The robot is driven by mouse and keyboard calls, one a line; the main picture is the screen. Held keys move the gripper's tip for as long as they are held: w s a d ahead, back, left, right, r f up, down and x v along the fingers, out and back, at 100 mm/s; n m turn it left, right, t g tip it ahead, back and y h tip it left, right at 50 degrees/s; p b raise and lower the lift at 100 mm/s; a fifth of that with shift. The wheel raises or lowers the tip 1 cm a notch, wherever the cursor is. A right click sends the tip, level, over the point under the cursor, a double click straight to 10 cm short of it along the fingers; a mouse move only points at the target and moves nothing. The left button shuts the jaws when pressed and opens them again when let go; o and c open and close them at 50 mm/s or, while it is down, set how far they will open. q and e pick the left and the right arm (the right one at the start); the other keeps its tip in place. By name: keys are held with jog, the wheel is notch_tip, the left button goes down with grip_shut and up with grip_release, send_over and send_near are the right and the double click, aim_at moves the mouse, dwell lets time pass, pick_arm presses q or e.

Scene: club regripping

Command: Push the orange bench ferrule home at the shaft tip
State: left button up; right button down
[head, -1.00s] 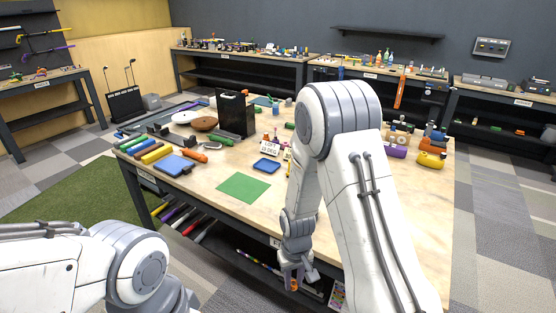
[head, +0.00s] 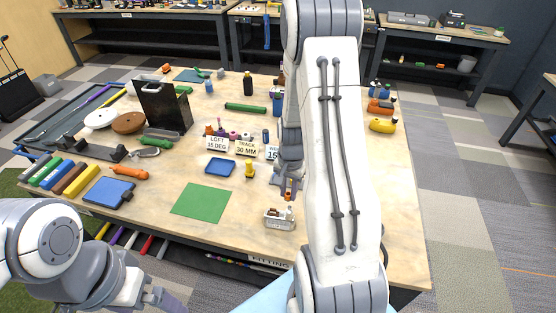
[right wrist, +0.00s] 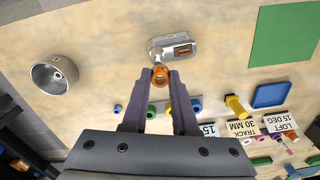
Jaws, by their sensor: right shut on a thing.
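The orange ferrule (head: 288,196) is a small ring. In the right wrist view the ferrule (right wrist: 160,75) sits between the fingertips of my right gripper (right wrist: 160,80), which is shut on it. In the head view my right gripper (head: 290,184) points down above the near part of the bench top. I cannot pick out a shaft tip at the ferrule. My left gripper (head: 163,299) is low at the left, its jaw opening unclear.
A green mat (head: 202,202), a blue tray (head: 220,166) and label cards (head: 246,148) lie left of my right gripper. A round metal cup (right wrist: 55,75) shows in the right wrist view. A black upright box (head: 165,108) stands farther back. My right arm hides part of the bench.

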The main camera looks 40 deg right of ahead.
aim_at(289, 207)
jog(key=shift+w+d+r+m, duration=0.15)
jog(key=shift+d+r+m, duration=0.25)
jog(key=shift+d+r, duration=0.2)
pick_arm(q)
jog(key=shift+w+r, duration=0.4)
jog(key=shift+w, duration=0.15)
pick_arm(e)
jog(key=shift+w, duration=0.1)
pick_arm(q)
jog(key=shift+r, duration=0.1)
pick_arm(e)
notch_tip(289, 207, down, 6)
jog(key=b, duration=0.4)
jog(key=shift+f, duration=0.25)
pick_arm(q)
notch_tip(289, 207, down, 5)
jog(key=shift+r, duration=0.15)
pick_arm(e)
jog(key=shift+f, duration=0.1)
jog(key=shift+f, duration=0.45)
jog(key=shift+f, duration=0.2)
